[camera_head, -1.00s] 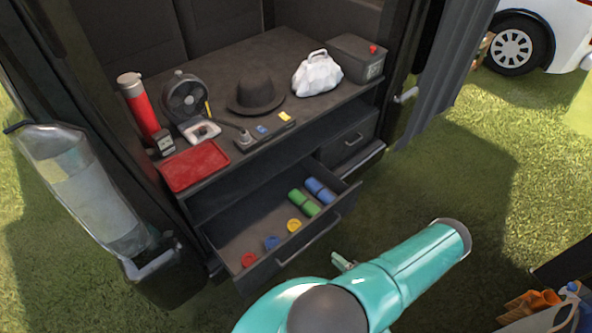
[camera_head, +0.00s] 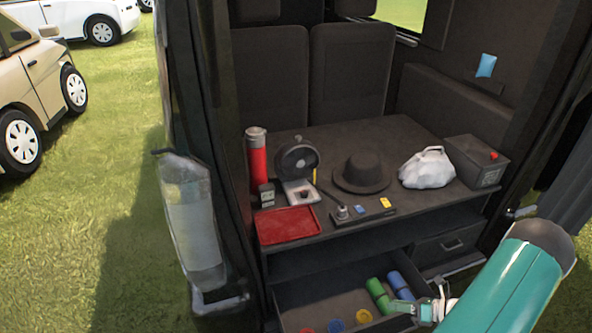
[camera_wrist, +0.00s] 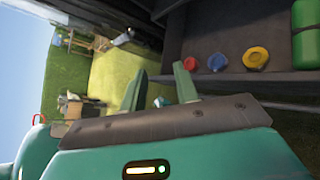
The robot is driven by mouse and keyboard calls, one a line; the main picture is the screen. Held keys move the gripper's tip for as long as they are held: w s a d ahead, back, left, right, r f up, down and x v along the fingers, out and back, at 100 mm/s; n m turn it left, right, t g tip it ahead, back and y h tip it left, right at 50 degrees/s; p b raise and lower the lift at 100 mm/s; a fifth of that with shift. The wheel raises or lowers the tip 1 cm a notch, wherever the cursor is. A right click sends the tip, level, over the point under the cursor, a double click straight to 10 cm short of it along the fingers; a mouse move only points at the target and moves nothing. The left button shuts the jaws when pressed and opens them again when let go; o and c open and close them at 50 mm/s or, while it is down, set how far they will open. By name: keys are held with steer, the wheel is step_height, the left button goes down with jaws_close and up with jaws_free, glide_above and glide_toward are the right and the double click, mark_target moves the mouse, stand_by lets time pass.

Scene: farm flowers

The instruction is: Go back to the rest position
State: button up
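My gripper (camera_head: 432,308) is at the end of my teal arm, at the lower right of the head view, in front of the open drawer (camera_head: 290,300). In the wrist view, its two teal fingers (camera_wrist: 160,88) stand apart with nothing between them. The drawer also shows in the wrist view (camera_wrist: 240,87). In it lie a red piece (camera_wrist: 190,61), a blue piece (camera_wrist: 217,62), a yellow piece (camera_wrist: 256,57) and a green roll (camera_wrist: 306,40). Green (camera_head: 380,296) and blue (camera_head: 401,286) rolls lie at its right end in the head view.
Open grass lies left.

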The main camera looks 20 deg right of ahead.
steer(key=w+a+r+n+g+h, duration=0.1)
steer(key=w+a+r+n+g, duration=0.2)
steer(key=a+r+n, duration=0.4)
steer(key=w+a+r+n+g, duration=0.25)
steer(key=a+r+n, duration=0.2)
steer(key=r, duration=0.45)
steer(key=w+a+r+n+g+h, duration=0.1)
steer(key=w+a+r+n+g, duration=0.3)
steer(key=r+n, duration=0.4)
steer(key=s+a+r+n+t+h, duration=0.2)
steer(key=s+a+r+n, duration=0.3)
steer(key=a+r+n, duration=0.3)
steer(key=s+a+r+n+t+h, duration=0.3)
steer(key=s+a+r+n+h, duration=0.1)
steer(key=a+r+n, duration=0.5)
steer(key=shift+s+a+r, duration=0.6)
steer(key=shift+a+r, duration=0.2)
steer(key=shift+a, duration=0.1)
steer(key=shift+n, duration=0.25)
